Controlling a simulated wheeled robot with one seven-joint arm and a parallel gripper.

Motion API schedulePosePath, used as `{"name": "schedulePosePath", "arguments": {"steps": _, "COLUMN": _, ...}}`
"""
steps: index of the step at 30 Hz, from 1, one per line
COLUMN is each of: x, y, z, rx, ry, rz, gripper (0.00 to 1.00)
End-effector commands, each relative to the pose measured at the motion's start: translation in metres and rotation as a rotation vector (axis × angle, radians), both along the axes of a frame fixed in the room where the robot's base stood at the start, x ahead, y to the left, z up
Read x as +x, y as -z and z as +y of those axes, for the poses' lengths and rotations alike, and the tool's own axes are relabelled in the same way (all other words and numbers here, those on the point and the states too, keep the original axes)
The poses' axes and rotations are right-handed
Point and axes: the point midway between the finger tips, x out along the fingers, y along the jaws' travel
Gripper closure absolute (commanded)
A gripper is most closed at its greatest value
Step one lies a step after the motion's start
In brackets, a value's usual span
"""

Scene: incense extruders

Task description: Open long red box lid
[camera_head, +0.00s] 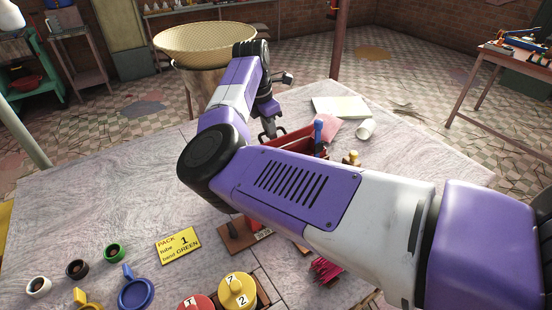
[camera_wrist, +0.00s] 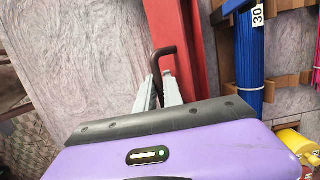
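The long red box (camera_head: 297,143) stands on the marble table, partly hidden behind my arm in the head view. In the wrist view its red top (camera_wrist: 191,50) runs up the middle. A dark bent handle (camera_wrist: 168,50) is at its left side, and a dark handle also shows in the head view (camera_head: 276,132). My gripper (camera_head: 270,133) is over the box's far left end and points down. In the wrist view its two grey fingers (camera_wrist: 158,86) are apart, with the handle between them. A narrow gap seems to remain; I cannot tell if a finger touches the handle.
A blue bundle marked 30 (camera_wrist: 250,60) stands in a wooden rack right of the box. A pink thing (camera_head: 327,127) and white cup (camera_head: 366,129) lie behind it. A yellow sign (camera_head: 178,246) and several small rings lie front left.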

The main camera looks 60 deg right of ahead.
Motion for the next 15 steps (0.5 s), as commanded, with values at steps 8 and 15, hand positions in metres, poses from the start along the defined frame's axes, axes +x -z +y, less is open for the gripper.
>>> {"name": "schedulePosePath", "arguments": {"steps": 8, "x": 0.0013, "y": -0.0001, "z": -0.0007, "rx": -0.001, "ry": 0.001, "rz": -0.001, "gripper": 0.89}}
{"name": "schedulePosePath", "arguments": {"steps": 15, "x": 0.0084, "y": 0.0011, "z": -0.0045, "rx": 0.0, "ry": 0.002, "rz": -0.003, "gripper": 0.89}}
